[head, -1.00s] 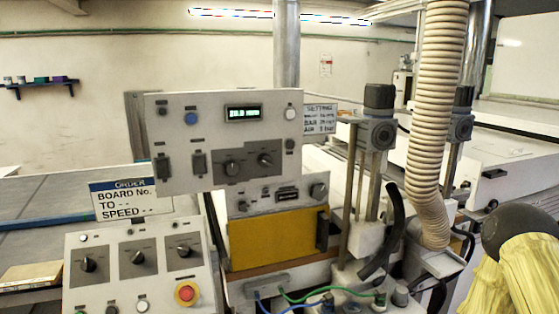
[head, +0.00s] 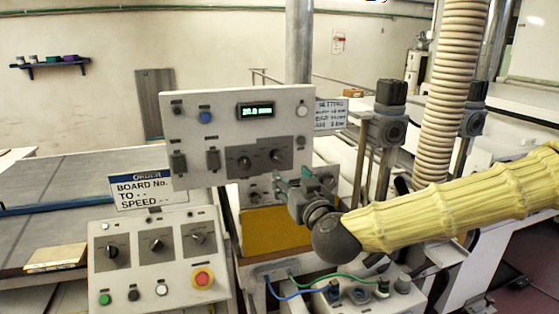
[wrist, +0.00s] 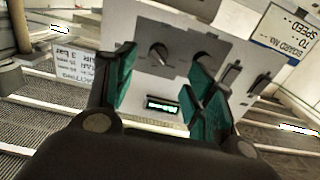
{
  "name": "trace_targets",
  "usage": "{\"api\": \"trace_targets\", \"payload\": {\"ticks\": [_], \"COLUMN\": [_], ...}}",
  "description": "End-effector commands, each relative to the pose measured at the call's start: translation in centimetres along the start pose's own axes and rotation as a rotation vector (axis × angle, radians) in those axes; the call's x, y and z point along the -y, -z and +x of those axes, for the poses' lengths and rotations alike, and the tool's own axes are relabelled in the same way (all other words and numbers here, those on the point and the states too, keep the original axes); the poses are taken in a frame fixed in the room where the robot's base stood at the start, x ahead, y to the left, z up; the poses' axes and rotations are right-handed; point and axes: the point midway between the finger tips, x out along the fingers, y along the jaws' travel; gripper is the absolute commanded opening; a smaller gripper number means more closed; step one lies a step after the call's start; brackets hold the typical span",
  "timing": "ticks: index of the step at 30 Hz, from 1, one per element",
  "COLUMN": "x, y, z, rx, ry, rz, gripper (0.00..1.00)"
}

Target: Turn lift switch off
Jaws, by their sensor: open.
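The upper grey control panel (head: 225,115) carries two rotary switches on dark plates, a left one (head: 244,161) and a right one (head: 277,157). Their labels are too small to read, so I cannot tell which is the lift switch. My gripper (head: 302,180) is open and empty in front of the panel's lower right corner. In the wrist view the panel appears upside down. The right switch (wrist: 159,53) shows between the spread green fingers of my gripper (wrist: 162,60). The left switch (wrist: 201,60) is partly hidden by a finger. I see no contact with either.
A lit green display (head: 256,110) sits above the switches. A lower console (head: 135,275) has several knobs and a red emergency button (head: 203,279). A ribbed hose (head: 452,100) and posts stand to the right. A yellow panel (head: 275,232) lies below.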

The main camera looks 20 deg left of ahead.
Motion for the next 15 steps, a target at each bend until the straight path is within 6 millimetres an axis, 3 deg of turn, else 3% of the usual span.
{"api": "trace_targets", "payload": {"ticks": [3, 15], "x": [0.0, 0.0], "y": [1.1, 1.2], "z": [0.3, 4.6], "rx": [-0.015, -0.012], "ry": [-0.003, -0.003], "rz": [-0.005, -0.002], "gripper": [0.54, 0.54]}}
